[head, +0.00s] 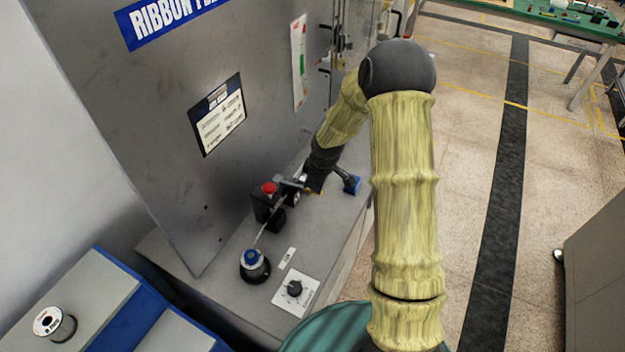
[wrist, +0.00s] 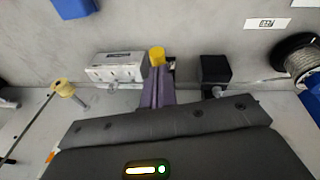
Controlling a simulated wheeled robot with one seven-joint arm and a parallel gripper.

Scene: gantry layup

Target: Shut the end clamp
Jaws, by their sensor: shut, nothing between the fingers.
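My gripper (wrist: 157,78) points up the middle of the wrist view, its grey-purple fingers together with nothing between them. A yellow tip (wrist: 157,56) shows right at the finger ends; I cannot tell whether they touch. It sits between a pale box (wrist: 115,66) and a black block (wrist: 215,69). I cannot tell for sure which of these parts is the end clamp, or whether it is open or shut. In the head view my forearm reaches down to the grey bench top, and my wrist hides part of the small fittings there.
A red button (head: 268,187) on a black block, a blue-topped round part (head: 252,258) and a dial (head: 294,289) stand on the bench (head: 220,290). A blue-ended part (head: 352,185) lies near its right edge. A tall grey panel (head: 150,120) rises behind.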

